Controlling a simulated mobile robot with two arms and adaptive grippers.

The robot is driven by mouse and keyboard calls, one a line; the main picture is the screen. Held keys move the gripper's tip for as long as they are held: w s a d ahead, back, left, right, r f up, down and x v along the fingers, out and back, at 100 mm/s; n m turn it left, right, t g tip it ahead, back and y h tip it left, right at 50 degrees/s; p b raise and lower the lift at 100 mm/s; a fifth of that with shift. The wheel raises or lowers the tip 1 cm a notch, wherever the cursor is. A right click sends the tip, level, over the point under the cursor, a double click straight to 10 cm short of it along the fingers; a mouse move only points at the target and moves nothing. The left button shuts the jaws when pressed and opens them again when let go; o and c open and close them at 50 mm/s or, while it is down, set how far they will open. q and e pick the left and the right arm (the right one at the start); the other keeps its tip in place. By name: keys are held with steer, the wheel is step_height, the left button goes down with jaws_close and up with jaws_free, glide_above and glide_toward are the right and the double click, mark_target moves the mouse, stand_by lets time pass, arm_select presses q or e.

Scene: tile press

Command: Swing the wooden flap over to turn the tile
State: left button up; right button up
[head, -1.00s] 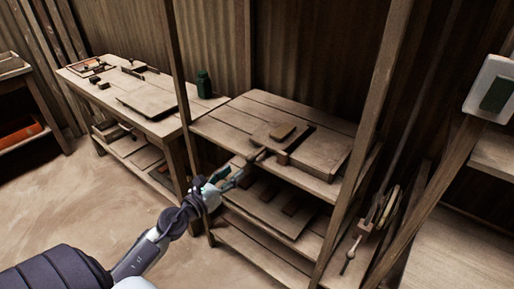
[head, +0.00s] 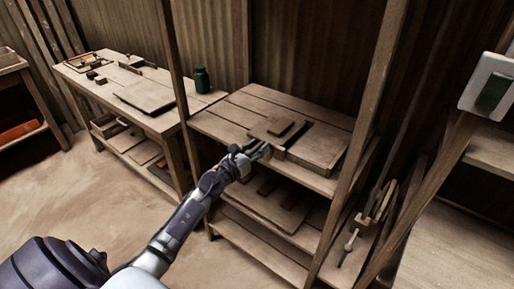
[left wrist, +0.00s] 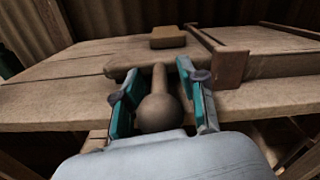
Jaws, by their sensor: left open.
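The wooden flap (head: 259,133) lies flat on the bench top, with the small tile (head: 279,127) resting on it. Both also show in the left wrist view, the flap (left wrist: 128,67) as a flat board and the tile (left wrist: 168,36) as a small brown block. A handle with a round knob (left wrist: 158,113) sticks out from the flap towards me. My left gripper (head: 264,151) is at the bench's front edge. In the left wrist view its open fingers (left wrist: 155,98) stand on either side of the handle, and contact cannot be made out. My right gripper is out of view.
A wooden block (left wrist: 230,66) stands close right of the fingers. A flat board (head: 322,148) lies right of the flap. Upright posts (head: 366,130) flank the shelved bench. A green jar (head: 202,80) stands on the left table (head: 185,106).

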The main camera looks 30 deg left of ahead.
arm_select(q)
jaws_close()
